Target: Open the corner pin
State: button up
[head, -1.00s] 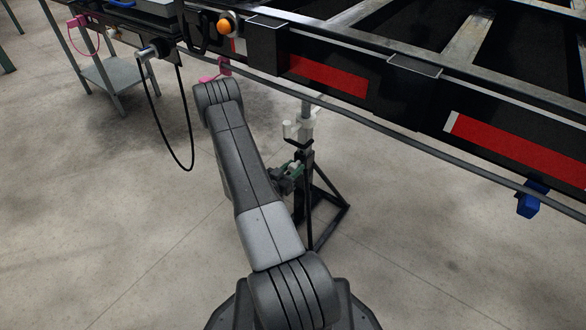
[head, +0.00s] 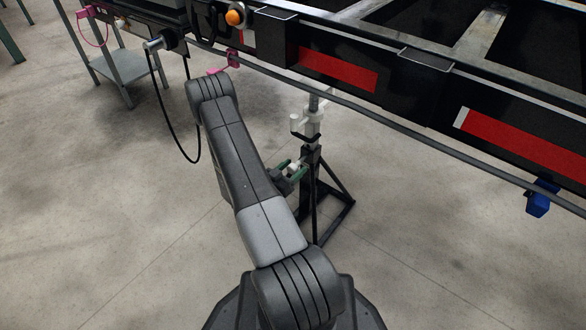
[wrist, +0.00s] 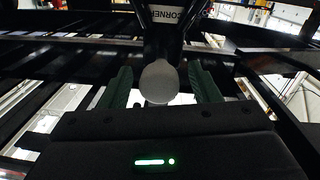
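The corner pin shows in the wrist view as a pale round knob (wrist: 158,82) below a dark post with a white label (wrist: 166,15) reading "CORNER". My gripper (wrist: 160,75) is open, with one green finger on each side of the knob and a visible gap on both sides. In the head view my gripper (head: 291,171) is beside the black stand (head: 309,180) under the frame, with a small white end (head: 294,166) showing between the green fingers. The rest of the pin is hidden.
A black trailer frame (head: 420,88) with red reflective strips runs across above the stand. A white clamp (head: 308,128) sits on the stand's upper part. A grey side table (head: 125,68), a hanging black cable (head: 165,130) and a blue part (head: 538,200) are nearby. The front floor is clear.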

jog(key=p+v, duration=0.2)
jog(key=v, duration=1.2)
jog(key=shift+p, duration=0.35)
jog(key=shift+w+d, duration=0.1)
jog(key=shift+w, duration=0.05)
jog(key=b+x, duration=0.2)
jog(key=x, duration=1)
jog(key=shift+w+d+b, duration=0.1)
jog(key=shift+d+b, duration=0.05)
jog(key=shift+b, duration=0.15)
jog(key=shift+x, duration=0.75)
